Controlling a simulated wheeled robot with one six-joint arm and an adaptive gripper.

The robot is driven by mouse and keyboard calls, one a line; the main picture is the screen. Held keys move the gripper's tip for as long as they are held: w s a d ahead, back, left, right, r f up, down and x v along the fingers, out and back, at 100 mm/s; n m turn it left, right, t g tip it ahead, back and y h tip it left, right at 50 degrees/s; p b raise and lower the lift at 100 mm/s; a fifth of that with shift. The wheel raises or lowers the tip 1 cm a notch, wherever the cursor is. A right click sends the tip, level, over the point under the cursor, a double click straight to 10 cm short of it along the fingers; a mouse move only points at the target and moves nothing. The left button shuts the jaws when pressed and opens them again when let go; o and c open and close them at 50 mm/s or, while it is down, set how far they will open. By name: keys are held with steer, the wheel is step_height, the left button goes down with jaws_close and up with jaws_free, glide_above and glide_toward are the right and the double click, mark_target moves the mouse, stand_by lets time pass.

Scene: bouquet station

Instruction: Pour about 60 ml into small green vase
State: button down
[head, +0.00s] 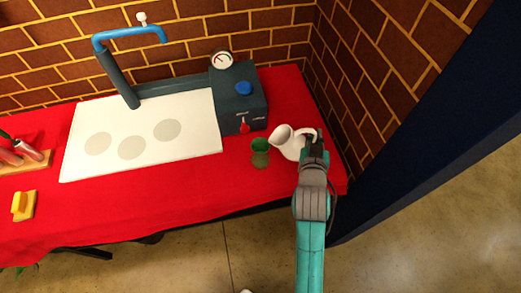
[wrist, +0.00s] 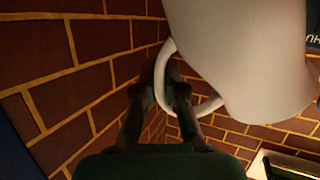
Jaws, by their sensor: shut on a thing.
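A white jug (head: 289,143) is in my gripper (head: 314,141) at the right end of the red table. The jug is tilted, with its open mouth toward the left. In the wrist view my gripper (wrist: 172,98) is shut on the handle of the jug (wrist: 245,55). The small green vase (head: 260,153) stands upright on the table, just left of and below the jug's mouth in the head view. The jug and vase look close, but I cannot tell whether they touch. No stream of water is visible, and the level in the vase is too small to tell.
A dark dispenser box (head: 239,98) with a gauge and blue knob stands behind the vase. A white board (head: 190,145) with grey circles lies left, under a blue tap (head: 130,36). A brick wall (head: 365,75) is close on the right.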

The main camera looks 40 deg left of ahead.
steer(key=shift+w+d+f+m+g+y+b, duration=0.35)
steer(key=shift+w+d+f+m+b, duration=0.45)
steer(key=shift+f, duration=0.5)
steer(key=shift+w+d+f+m+g+y+b, duration=0.35)
steer(key=shift+d+f+m, duration=0.3)
steer(key=shift+f+m, duration=0.55)
steer(key=shift+w+d+f+m+g+y+b, duration=0.2)
steer(key=shift+w+d+f+m+y+b, duration=0.4)
steer(key=shift+f, duration=0.85)
steer(key=shift+s, duration=0.15)
